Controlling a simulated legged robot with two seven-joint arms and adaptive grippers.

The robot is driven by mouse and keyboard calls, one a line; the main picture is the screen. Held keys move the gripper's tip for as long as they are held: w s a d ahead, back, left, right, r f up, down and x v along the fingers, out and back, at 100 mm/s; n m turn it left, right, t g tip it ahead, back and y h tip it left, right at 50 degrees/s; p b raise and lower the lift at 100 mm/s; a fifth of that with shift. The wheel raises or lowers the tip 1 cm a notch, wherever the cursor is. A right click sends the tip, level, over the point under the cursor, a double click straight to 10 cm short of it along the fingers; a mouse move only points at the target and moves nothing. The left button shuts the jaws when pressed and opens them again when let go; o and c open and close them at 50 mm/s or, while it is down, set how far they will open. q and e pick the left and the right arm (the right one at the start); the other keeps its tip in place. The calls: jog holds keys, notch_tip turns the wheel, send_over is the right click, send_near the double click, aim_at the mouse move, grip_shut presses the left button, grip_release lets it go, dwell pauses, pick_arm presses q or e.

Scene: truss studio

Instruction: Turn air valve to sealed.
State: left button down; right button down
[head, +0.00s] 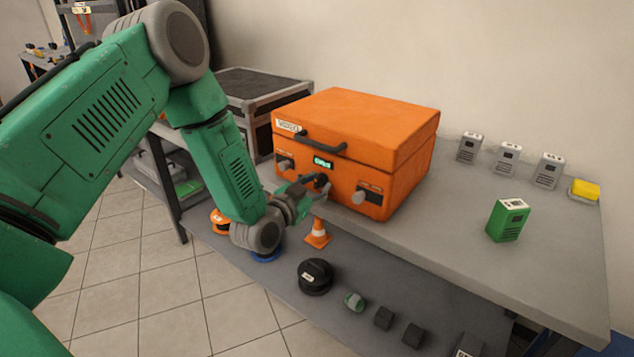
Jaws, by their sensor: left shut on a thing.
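An orange case (365,140) with a dark handle sits on the grey table. Its front has a small green lit display (323,162), a light knob (284,164) on the left, another light knob (359,197) on the right and a dark knob (321,181) between them. My left gripper (312,187) reaches in from the left and is shut on the dark middle knob, which looks like the air valve. The fingers partly hide the knob, and its marking is too small to read. My right gripper is not in view.
A green box (508,220), several grey devices (507,158) and a yellow block (584,190) stand on the table's right part. A black-topped flight case (255,95) is behind on the left. A lower shelf holds a cone (318,234) and a black round item (315,277).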

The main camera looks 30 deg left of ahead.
pick_arm(q)
jog(key=n, duration=0.5)
jog(key=shift+s+f+g+h+p, duration=0.1)
jog(key=shift+f+g+h+p, duration=0.1)
jog(key=shift+g+h+p, duration=0.1)
jog(key=n, duration=0.4)
jog(key=shift+n+h, duration=0.3)
jog(key=c, duration=1.3)
grip_release()
jog(key=shift+o, duration=0.6)
jog(key=shift+r, duration=0.1)
